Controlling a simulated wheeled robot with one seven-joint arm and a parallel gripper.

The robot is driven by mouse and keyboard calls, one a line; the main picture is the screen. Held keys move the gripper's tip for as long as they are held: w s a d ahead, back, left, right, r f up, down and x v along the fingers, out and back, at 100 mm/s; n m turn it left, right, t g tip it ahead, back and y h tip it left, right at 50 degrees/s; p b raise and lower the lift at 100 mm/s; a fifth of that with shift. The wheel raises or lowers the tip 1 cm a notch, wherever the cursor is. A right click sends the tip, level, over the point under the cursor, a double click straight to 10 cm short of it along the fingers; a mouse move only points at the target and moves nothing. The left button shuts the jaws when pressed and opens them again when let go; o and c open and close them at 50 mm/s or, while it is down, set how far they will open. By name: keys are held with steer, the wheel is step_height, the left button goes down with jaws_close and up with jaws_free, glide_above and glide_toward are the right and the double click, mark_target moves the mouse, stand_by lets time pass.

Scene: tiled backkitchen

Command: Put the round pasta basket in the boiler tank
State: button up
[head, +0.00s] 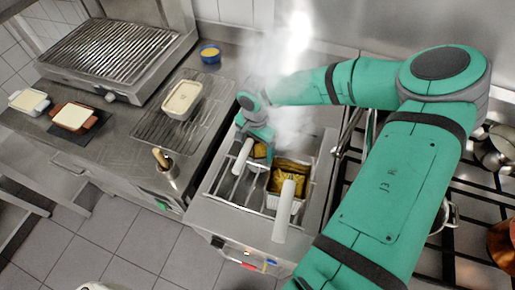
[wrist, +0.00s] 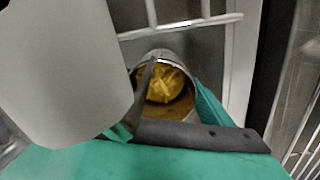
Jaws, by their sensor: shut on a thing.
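The round pasta basket (wrist: 187,68), a metal cylinder with yellow pasta inside, is in the middle of the wrist view. My gripper (head: 262,138) is shut on it at its rim, with dark fingers at the basket in the wrist view. In the head view, the basket's pasta (head: 260,151) shows just below my gripper, largely covered by it. A pale handle (head: 243,158) is beside it, and a large pale handle also fills the wrist view's upper left (wrist: 65,70). The boiler tank (head: 228,186) is below; steam and my arm hide its back. I cannot tell the basket's height above it.
A square basket (head: 301,164) of pasta with a white handle (head: 284,212) sits in the tank to the right. A stove (head: 460,250) with pots is at right.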

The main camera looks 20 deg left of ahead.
steer(key=shift+f, duration=0.55)
steer(key=o, duration=1.3)
steer(key=r, duration=1.3)
steer(key=shift+a+r, duration=0.1)
steer(key=shift+a, duration=0.1)
steer(key=shift+w, duration=0.1)
